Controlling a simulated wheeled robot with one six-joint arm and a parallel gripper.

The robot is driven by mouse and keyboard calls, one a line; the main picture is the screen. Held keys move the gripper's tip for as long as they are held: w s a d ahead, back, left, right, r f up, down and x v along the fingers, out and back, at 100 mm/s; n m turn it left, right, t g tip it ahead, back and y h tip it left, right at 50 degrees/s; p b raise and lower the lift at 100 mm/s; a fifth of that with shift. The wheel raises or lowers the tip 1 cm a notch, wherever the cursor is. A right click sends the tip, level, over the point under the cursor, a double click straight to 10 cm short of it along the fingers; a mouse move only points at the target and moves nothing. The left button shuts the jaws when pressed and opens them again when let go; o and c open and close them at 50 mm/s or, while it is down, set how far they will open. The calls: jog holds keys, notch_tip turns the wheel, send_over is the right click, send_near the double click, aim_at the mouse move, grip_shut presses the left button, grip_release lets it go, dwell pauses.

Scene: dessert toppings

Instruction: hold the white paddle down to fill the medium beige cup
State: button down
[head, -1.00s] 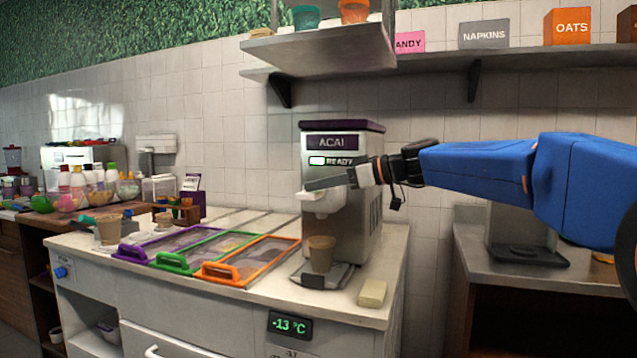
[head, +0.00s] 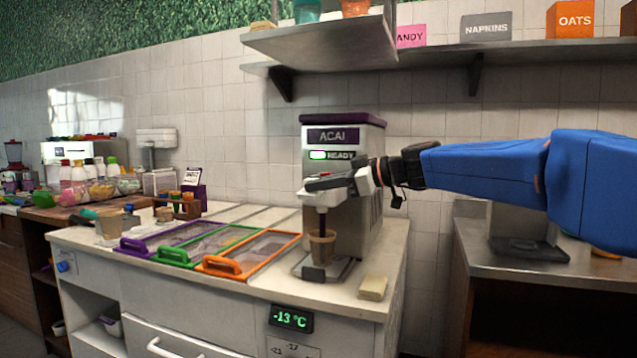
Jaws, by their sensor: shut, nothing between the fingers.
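The acai machine (head: 357,215) stands on the counter, with a lit READY indicator. My gripper (head: 312,187) is shut and lies across the front of the machine at the paddle's height. The white paddle (head: 312,198) shows only in part below the fingers, which hide the rest; they appear to touch it. A dark purple stream (head: 322,222) comes down from the spout under the paddle. The beige cup (head: 322,248) stands upright on the machine's drip tray (head: 341,272), directly under the stream. How full the cup is cannot be seen.
Purple, green and orange framed lids (head: 270,250) cover the counter left of the machine. A beige block (head: 373,287) lies at the front right of the drip tray. A shelf (head: 320,45) hangs above the machine.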

jog(key=shift+f, duration=1.1)
dwell(1.3)
jog(key=shift+s+r, duration=0.1)
dwell(1.2)
jog(key=s+d+r, duration=0.6)
jog(key=d, duration=0.2)
dwell(0.5)
jog(key=s+d+f+m+h, duration=0.4)
jog(key=s+d+f, duration=0.3)
jog(key=s+f, duration=0.4)
jog(key=s+d+f+m+h, duration=0.5)
jog(key=s+d+f, duration=0.3)
jog(key=f, duration=0.8)
jog(key=s+d+f+m+g+h, duration=0.1)
jog(key=s+d+f+m+h, duration=0.4)
jog(key=s+f, duration=0.9)
jog(key=shift+d+m, duration=1.1)
jog(key=shift+d, duration=0.05)
